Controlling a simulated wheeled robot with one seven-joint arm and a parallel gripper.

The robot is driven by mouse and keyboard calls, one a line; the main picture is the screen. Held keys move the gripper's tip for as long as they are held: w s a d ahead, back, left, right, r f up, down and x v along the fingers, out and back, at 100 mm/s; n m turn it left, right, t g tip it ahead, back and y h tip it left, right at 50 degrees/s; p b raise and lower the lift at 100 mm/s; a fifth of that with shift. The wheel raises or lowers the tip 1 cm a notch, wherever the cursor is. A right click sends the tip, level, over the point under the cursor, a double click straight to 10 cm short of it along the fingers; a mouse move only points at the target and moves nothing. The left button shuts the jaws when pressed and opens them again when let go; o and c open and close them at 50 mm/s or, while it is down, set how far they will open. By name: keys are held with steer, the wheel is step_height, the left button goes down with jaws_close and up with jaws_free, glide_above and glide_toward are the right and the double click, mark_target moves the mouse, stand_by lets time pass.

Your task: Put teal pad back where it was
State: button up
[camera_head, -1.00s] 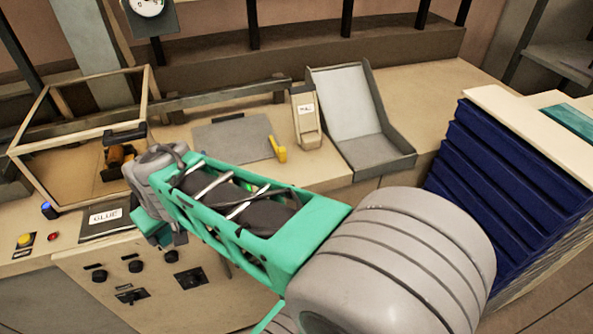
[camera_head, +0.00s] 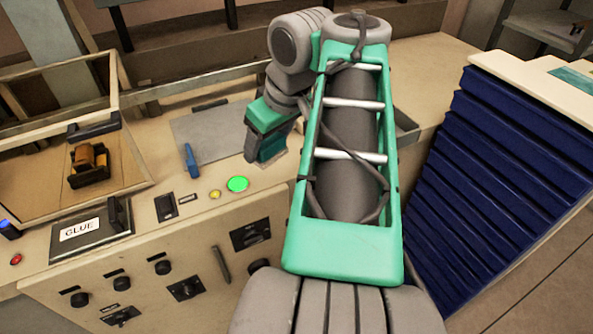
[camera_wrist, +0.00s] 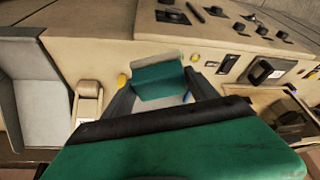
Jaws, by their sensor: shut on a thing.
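The teal pad (camera_wrist: 160,80) is between the grey fingers of my gripper (camera_wrist: 162,94) in the wrist view, with a pale edge along its far side. My gripper (camera_head: 271,146) is shut on it. In the head view the pad (camera_head: 273,148) shows only as a small dark teal patch below the green gripper body. It is at the right part of the grey plate (camera_head: 208,132) on the bench, between a blue stop (camera_head: 190,160) and a yellow stop (camera_wrist: 122,80). I cannot tell whether the pad touches the plate.
A framed glass box (camera_head: 128,165) with an orange-and-black part stands at left, behind a GLUE plate (camera_head: 95,240). Navy stacks (camera_head: 490,160) stand at right, with another teal piece (camera_head: 575,76) on top.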

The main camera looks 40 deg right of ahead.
steer(key=s+d+b, duration=0.1)
steer(key=s+d, duration=0.3)
steer(key=s, duration=0.3)
steer(key=w+d+f+b, duration=0.2)
steer(key=w+f, duration=0.1)
steer(key=w+d+f+b, duration=0.1)
steer(key=w+d+f, duration=0.2)
steer(key=w, duration=0.1)
steer(key=w+d+f+b, duration=0.2)
steer(key=w, duration=0.2)
steer(key=shift+d+f+b, duration=0.15)
steer(key=shift+f+b, duration=0.15)
steer(key=shift+f, duration=0.1)
steer(key=f, duration=0.1)
steer(key=f+b, duration=0.1)
steer(key=f, duration=0.1)
steer(key=shift+w+d, duration=0.2)
steer(key=shift+w, duration=0.1)
steer(key=shift+f, duration=0.25)
steer(key=shift+f, duration=0.2)
steer(key=o, duration=1.5)
steer(key=shift+c, duration=0.2)
